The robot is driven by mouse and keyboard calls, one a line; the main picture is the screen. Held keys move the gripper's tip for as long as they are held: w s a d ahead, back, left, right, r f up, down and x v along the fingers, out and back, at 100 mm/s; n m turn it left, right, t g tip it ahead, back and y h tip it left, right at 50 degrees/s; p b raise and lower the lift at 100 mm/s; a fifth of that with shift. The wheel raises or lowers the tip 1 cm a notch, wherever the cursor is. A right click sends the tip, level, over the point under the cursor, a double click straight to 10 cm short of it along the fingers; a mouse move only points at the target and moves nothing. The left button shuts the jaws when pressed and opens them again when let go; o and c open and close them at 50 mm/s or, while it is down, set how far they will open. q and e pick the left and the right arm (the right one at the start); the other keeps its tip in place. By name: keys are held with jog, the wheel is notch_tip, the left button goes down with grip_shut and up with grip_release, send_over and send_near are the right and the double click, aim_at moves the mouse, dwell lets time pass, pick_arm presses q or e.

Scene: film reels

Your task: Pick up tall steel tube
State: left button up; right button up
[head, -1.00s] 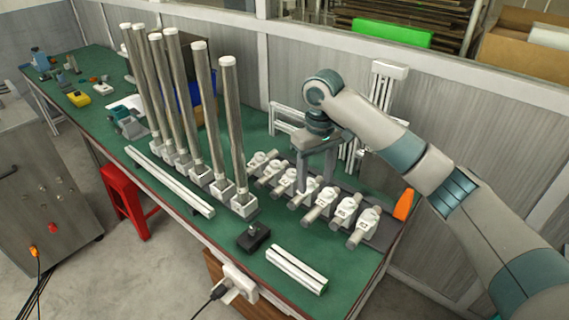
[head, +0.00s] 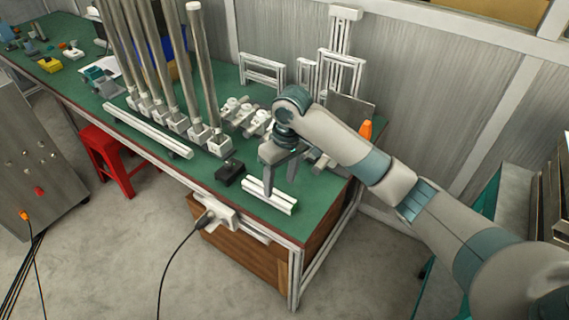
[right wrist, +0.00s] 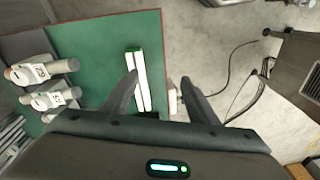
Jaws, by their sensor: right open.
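Several tall steel tubes stand upright in white blocks in a row on the green table; the nearest tall steel tube (head: 205,75) has a white cap and rises at the right end of the row. My right gripper (head: 279,190) is open and empty, fingers pointing down, above the right part of the table. It is to the right of the tubes and apart from them. In the right wrist view its two fingers (right wrist: 160,85) are spread over a white profile bar (right wrist: 138,80) and the table edge. The tubes do not show in the right wrist view. My left gripper is not in view.
The short white profile bar also shows in the head view (head: 270,195), beside a small black block (head: 229,172). White clamps (head: 245,117) lie behind, partly hidden by my right arm. A long white bar (head: 147,130) runs along the table's front edge. A red stool (head: 107,158) stands below.

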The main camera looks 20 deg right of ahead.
jog(key=s+a+f+m+t+y, duration=0.1)
jog(key=s+f, duration=0.7)
jog(key=s, duration=0.2)
jog(key=s+a+f+t+y, duration=0.1)
jog(key=s+f, duration=0.6)
jog(key=s, duration=0.4)
jog(key=s+d+f+m+t+h, duration=0.1)
jog(key=s+d+f+m+h, duration=0.15)
jog(key=s+d, duration=0.65)
jog(key=s+d+f+g+p, duration=0.1)
jog(key=s+f, duration=0.4)
jog(key=f, duration=0.9)
jog(key=s+f+p, duration=0.2)
jog(key=s+f, duration=0.2)
jog(key=f, duration=1)
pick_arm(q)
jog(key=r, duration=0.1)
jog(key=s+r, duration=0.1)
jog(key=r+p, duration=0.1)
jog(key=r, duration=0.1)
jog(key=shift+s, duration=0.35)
pick_arm(e)
jog(key=s+d+f+g, duration=0.1)
jog(key=s+d+f, duration=0.2)
jog(key=s+f, duration=0.9)
jog(key=s, duration=0.4)
jog(key=shift+d+n+h, duration=0.15)
jog(key=shift+n+h, duration=0.2)
jog(key=shift+s, duration=0.1)
